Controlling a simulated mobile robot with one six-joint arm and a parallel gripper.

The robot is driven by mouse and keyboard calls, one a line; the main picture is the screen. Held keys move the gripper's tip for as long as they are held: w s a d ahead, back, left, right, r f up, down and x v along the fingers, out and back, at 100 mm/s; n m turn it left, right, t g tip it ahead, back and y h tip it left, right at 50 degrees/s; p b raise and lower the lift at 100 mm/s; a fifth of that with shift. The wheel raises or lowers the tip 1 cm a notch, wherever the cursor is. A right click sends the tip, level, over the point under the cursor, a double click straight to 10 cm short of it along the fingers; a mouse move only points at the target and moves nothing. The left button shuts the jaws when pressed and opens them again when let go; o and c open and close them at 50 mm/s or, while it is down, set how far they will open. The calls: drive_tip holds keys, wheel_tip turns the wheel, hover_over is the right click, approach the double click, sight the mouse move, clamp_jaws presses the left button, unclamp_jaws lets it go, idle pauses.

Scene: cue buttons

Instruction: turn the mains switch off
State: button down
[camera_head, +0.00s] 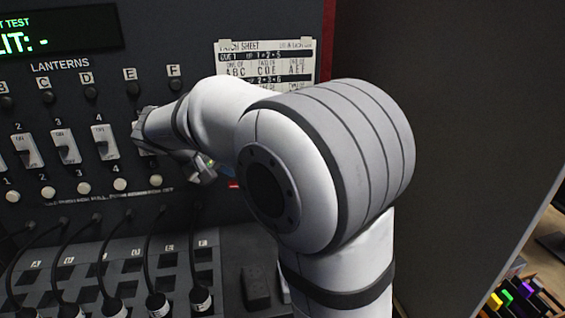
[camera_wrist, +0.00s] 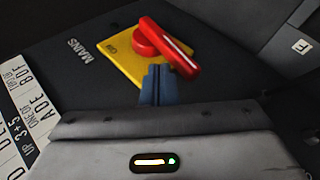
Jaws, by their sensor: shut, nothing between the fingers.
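The mains switch shows in the wrist view as a red rotary handle (camera_wrist: 168,48) on a yellow plate (camera_wrist: 117,55), with the word MAINS beside it. The handle lies slantwise across the plate. My gripper (camera_wrist: 158,70) is shut and empty, its blue fingertips close to the handle's lower side; I cannot tell whether they touch it. In the head view my arm hides most of the switch, and only small bits of blue and red show by the wrist.
The dark panel carries several white lantern switches (camera_head: 65,147) and round buttons (camera_head: 83,188). Black cables plug in below them (camera_head: 157,303). A patch sheet (camera_head: 264,62) hangs above my arm. A plain dark side wall (camera_head: 450,120) stands to the right.

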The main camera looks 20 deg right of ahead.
drive_tip(key=a+f+h+b, duration=0.1)
drive_tip(key=f+h+b, duration=0.1)
drive_tip(key=f, duration=0.1)
drive_tip(key=shift+a+n, duration=0.3)
drive_tip(key=shift+a, duration=0.05)
drive_tip(key=shift+b, duration=0.3)
